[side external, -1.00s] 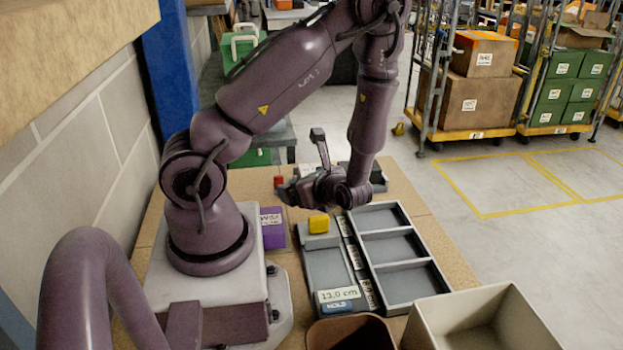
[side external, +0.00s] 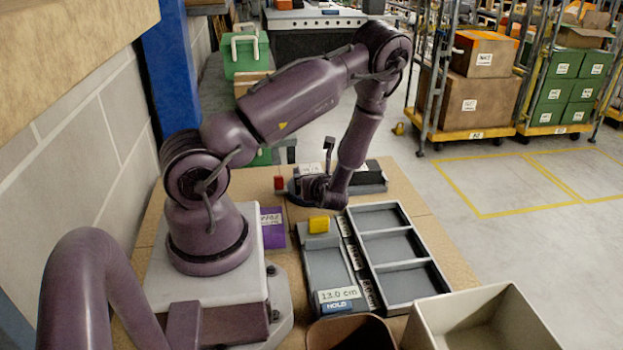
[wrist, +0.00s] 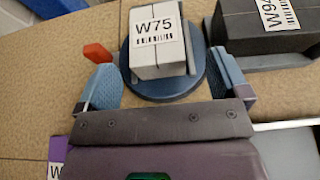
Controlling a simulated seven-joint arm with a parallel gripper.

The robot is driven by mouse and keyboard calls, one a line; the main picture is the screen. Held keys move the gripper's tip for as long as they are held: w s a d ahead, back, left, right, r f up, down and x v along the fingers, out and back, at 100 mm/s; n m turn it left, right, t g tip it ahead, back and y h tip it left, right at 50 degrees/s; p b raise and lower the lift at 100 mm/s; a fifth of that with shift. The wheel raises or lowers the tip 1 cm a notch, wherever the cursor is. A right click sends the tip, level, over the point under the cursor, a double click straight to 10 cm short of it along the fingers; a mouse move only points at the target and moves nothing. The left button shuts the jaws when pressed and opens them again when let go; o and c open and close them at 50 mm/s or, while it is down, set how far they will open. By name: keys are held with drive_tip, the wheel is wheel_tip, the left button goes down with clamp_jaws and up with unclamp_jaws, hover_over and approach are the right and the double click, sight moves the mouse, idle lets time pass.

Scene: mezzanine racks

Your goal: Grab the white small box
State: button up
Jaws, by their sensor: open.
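The white small box (wrist: 158,40), labelled W75, sits on a round dark blue disc (wrist: 160,90) with grey upright walls beside it. In the side external view the white box (side external: 309,170) is partly hidden behind my gripper. My gripper (wrist: 167,82) is open and empty in the wrist view. Its two blue-padded fingers stand apart, left and right of the disc's near part, with the box ahead between their lines. The fingers do not appear to touch the box.
A dark box (wrist: 262,22), labelled W94, lies in a grey holder at the right. A small red block (wrist: 97,53) is near the left finger. A purple box (side external: 272,228), yellow block (side external: 319,225) and grey divided tray (side external: 392,247) are on the table.

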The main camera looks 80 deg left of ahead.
drive_tip(key=x, duration=0.5)
drive_tip(key=shift+s+d, duration=0.1)
drive_tip(key=shift+s, duration=0.1)
drive_tip(key=c, duration=1)
drive_tip(key=shift+c, duration=0.2)
